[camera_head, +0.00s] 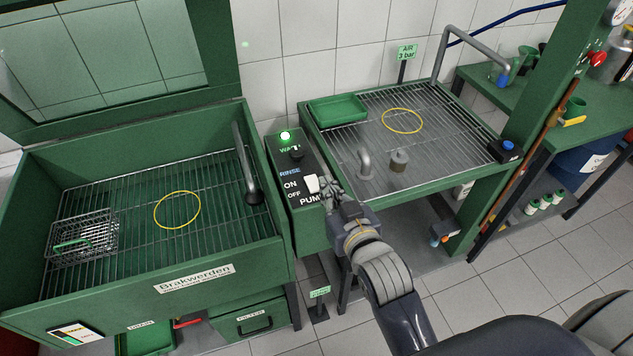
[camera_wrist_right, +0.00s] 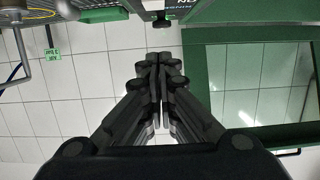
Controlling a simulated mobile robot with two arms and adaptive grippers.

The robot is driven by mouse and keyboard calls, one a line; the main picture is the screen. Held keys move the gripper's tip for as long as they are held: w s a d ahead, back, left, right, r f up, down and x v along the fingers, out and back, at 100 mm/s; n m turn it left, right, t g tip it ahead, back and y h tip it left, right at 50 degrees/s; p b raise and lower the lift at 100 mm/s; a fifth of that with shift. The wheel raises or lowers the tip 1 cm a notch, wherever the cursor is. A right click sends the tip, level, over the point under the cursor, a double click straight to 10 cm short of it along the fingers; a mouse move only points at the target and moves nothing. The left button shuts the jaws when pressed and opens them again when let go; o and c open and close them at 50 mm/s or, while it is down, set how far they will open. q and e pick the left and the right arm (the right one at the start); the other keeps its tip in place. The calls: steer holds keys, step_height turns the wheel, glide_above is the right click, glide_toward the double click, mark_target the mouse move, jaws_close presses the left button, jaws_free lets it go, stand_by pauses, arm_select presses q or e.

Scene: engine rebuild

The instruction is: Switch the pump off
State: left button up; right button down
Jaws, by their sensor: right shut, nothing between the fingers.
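In the right wrist view the shut fingers (camera_wrist_right: 160,62) point toward the box's edge. My left gripper is not in view.
The left basin (camera_head: 150,262) has a raised lid and a wire basket (camera_head: 80,240) on its rack. A green post stands farther right.

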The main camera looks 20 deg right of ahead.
steer(key=p, duration=0.2)
glide_above(313, 184)
steer(key=s, duration=0.3)
steer(key=shift+w+f, duration=0.15)
steer(key=shift+f, duration=0.7)
step_height(313, 184, down, 3)
steer(key=shift+s+f, duration=0.2)
steer(key=shift+f, duration=0.4)
